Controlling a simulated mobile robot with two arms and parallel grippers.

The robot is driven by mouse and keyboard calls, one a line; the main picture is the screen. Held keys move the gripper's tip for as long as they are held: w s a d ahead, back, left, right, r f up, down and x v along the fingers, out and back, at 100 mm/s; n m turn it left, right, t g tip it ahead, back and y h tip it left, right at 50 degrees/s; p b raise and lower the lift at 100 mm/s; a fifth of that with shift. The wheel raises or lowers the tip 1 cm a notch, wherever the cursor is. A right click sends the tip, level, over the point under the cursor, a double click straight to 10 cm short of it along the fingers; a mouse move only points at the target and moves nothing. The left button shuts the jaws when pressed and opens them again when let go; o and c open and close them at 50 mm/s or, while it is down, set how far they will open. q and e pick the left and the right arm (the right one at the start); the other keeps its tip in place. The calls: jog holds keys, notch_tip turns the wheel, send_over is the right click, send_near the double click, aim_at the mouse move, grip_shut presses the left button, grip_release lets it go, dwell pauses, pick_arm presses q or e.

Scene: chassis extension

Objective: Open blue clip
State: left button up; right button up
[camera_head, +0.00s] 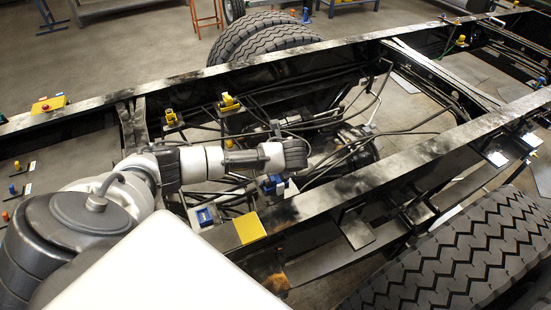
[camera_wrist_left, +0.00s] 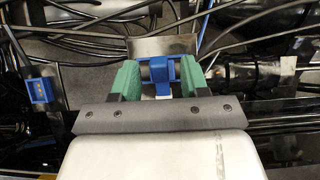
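A blue clip (camera_head: 274,184) sits on the inner side of the near frame rail in the head view. In the left wrist view the blue clip (camera_wrist_left: 161,73) is a blue body with a raised lever, mounted on a grey metal plate. My left gripper (camera_wrist_left: 159,78) has two green fingers, one on each side of the clip. The fingers stand apart, and I see no clear sign of squeezing. In the head view the wrist of my left arm hides part of the gripper and clip. My right gripper is not in view.
Another blue clip (camera_head: 205,216) sits to the left; it also shows in the left wrist view (camera_wrist_left: 40,90). Two yellow clips (camera_head: 229,102) are farther back. Cables and hoses run around the clip. The near rail (camera_head: 340,190) and a large tyre (camera_head: 460,250) are close by.

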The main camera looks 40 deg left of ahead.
pick_arm(q)
jog(key=b+v, duration=0.1)
jog(key=v, duration=0.9)
jog(key=shift+d+r, duration=0.2)
jog(key=shift+r, duration=0.15)
jog(key=shift+s, duration=0.15)
